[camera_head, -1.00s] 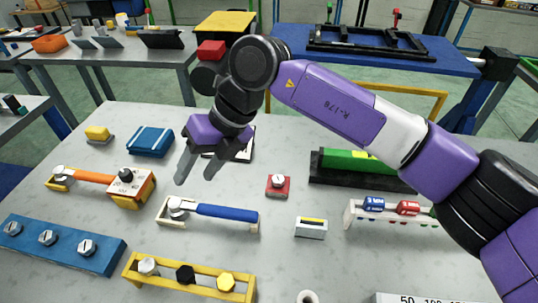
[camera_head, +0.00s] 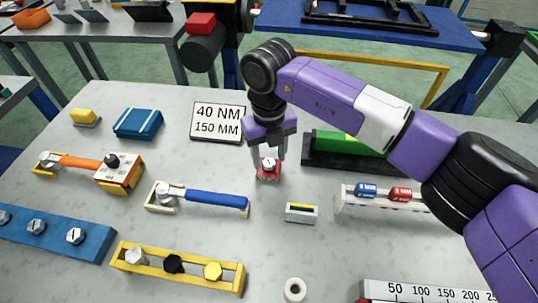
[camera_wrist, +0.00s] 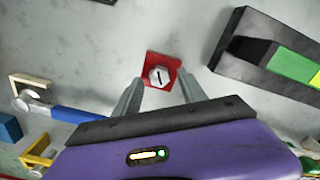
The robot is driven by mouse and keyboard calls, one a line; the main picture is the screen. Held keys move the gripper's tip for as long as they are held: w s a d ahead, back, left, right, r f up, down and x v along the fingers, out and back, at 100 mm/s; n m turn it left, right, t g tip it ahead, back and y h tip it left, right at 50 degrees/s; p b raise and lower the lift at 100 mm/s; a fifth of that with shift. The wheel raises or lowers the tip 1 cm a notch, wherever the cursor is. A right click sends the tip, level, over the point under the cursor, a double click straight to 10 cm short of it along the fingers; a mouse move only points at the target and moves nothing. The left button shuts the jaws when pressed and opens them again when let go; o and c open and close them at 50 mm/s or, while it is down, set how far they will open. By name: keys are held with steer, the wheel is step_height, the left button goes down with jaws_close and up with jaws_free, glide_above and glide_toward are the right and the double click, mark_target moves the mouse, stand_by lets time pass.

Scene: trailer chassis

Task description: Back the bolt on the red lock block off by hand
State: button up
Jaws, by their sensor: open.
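The red lock block (camera_head: 268,175) sits on the grey table, right of the blue-handled wrench. A silver hex bolt (camera_head: 268,163) with a dark line on its head stands in its top. My gripper (camera_head: 267,158) is open and points down over the block, its fingers on either side of the bolt in the head view. In the wrist view the red block (camera_wrist: 172,60) and its bolt (camera_wrist: 159,76) show between and just beyond the fingertips (camera_wrist: 159,86). I cannot tell whether the fingers touch the bolt.
A green-topped black block (camera_head: 345,148) stands close on the right. The blue-handled wrench (camera_head: 215,200) lies in a cradle to the left.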

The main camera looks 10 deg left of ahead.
steer(key=shift+f, duration=0.5)
steer(key=shift+c, duration=0.2)
jaws_close()
steer(key=shift+n, duration=0.4)
